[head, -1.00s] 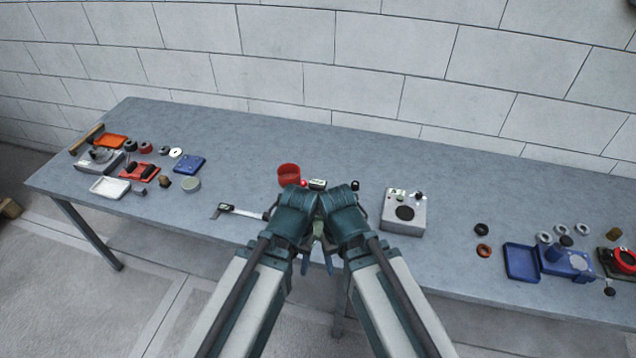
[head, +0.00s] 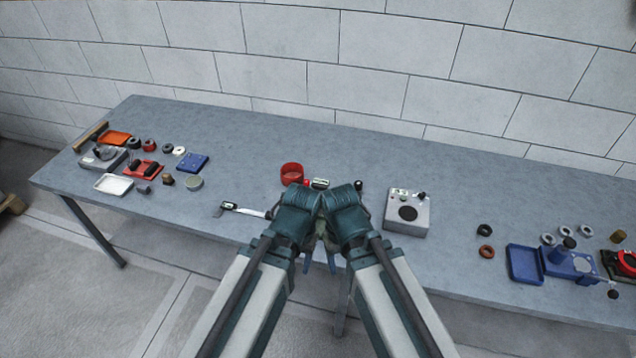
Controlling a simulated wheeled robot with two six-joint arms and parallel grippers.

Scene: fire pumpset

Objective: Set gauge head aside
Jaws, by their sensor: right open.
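My two arms meet at the front edge of the table, with their grippers low between them. My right gripper (head: 331,260) is open; nothing shows between its fingers. My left gripper (head: 308,260) is mostly hidden by its arm, so I cannot tell its jaws. Both are apart from the objects on the table. No object is clearly recognisable as the gauge head. Just behind my arms are a red round cup (head: 291,173), a small light device with a dark display (head: 319,184) and a small black piece (head: 358,186). A grey box with a dark round top (head: 407,212) stands to the right.
The grey table (head: 240,160) runs along a block wall. A digital caliper (head: 245,210) lies left of my arms. Trays, rings and small parts crowd the left end. A blue tray (head: 524,264), a blue fixture (head: 568,265) and several rings are at the right. Clear surface lies between these groups.

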